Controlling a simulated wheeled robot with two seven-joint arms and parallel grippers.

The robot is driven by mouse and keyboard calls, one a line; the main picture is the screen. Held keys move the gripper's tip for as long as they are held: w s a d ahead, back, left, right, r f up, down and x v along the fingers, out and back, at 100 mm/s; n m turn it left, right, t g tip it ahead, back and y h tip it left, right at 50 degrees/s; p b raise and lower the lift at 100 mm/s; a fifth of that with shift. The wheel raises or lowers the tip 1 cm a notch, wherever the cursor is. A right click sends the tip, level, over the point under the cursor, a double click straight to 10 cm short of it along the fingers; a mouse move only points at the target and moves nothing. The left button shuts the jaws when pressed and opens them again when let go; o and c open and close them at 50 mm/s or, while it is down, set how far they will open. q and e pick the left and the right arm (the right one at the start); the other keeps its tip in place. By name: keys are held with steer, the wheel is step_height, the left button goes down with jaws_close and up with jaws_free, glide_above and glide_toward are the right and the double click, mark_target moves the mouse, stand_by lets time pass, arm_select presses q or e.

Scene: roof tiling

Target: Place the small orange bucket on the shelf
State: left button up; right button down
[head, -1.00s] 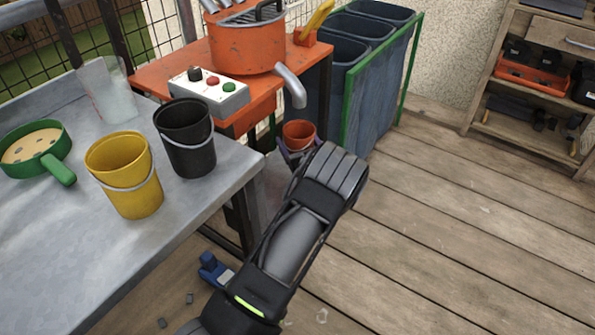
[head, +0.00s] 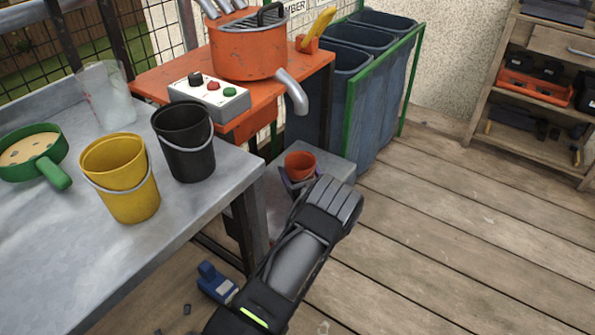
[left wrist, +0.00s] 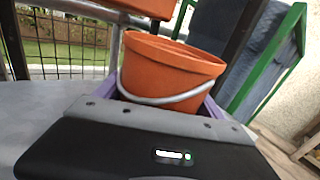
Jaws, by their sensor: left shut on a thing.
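The small orange bucket (head: 300,163) is in my left gripper (head: 300,180), whose purple fingers are shut around it. In the left wrist view the bucket (left wrist: 170,68) is upright, with its grey wire handle hanging down across its near side. In the head view the bucket appears over a low grey metal shelf (head: 338,168) beside the orange machine. I cannot tell whether its base touches the shelf, as my gripper and arm hide it. My right gripper is not in view.
An orange machine (head: 247,52) with a bent grey spout (head: 291,92) stands just behind the bucket. Blue-grey bins (head: 375,95) in a green frame are to its right. A yellow bucket (head: 121,178) and a black bucket (head: 184,142) stand on the grey table (head: 60,240). Floor at right is clear.

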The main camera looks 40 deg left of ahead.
arm_select(q)
steer(key=shift+r, duration=0.1)
steer(key=o, duration=1.5)
steer(key=p+v, duration=0.2)
steer(key=v, duration=1)
steer(key=shift+d, duration=0.1)
